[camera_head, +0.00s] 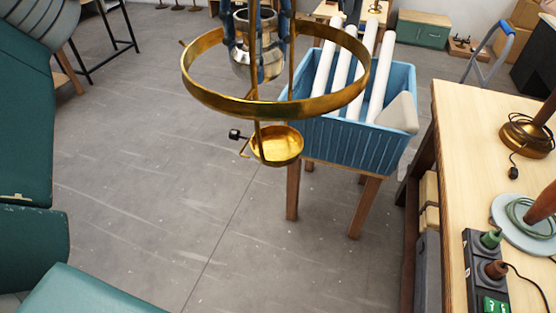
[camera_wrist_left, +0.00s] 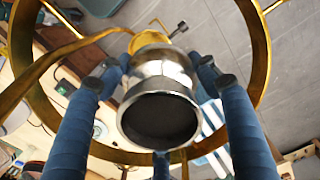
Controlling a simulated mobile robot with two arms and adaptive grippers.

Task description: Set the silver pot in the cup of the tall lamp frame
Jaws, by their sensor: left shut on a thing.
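The tall brass lamp frame has a wide ring (camera_head: 208,98) and, below it, a shallow brass cup (camera_head: 280,146) that looks empty. The silver pot (camera_head: 262,66) hangs upright inside the ring, clearly above the cup and apart from it. My left gripper (camera_head: 257,42) has its blue fingers shut around the pot. In the left wrist view the pot (camera_wrist_left: 160,92) shows its dark open mouth between the fingers, and the cup (camera_wrist_left: 150,38) is partly hidden behind it. My right gripper is not in view.
A blue crate (camera_head: 340,140) with white tubes stands on a wooden stand just behind the ring. A wooden workbench (camera_head: 465,175) with a brass lamp base (camera_head: 526,136) and a black socket strip (camera_head: 484,275) is at the right. The middle floor is clear.

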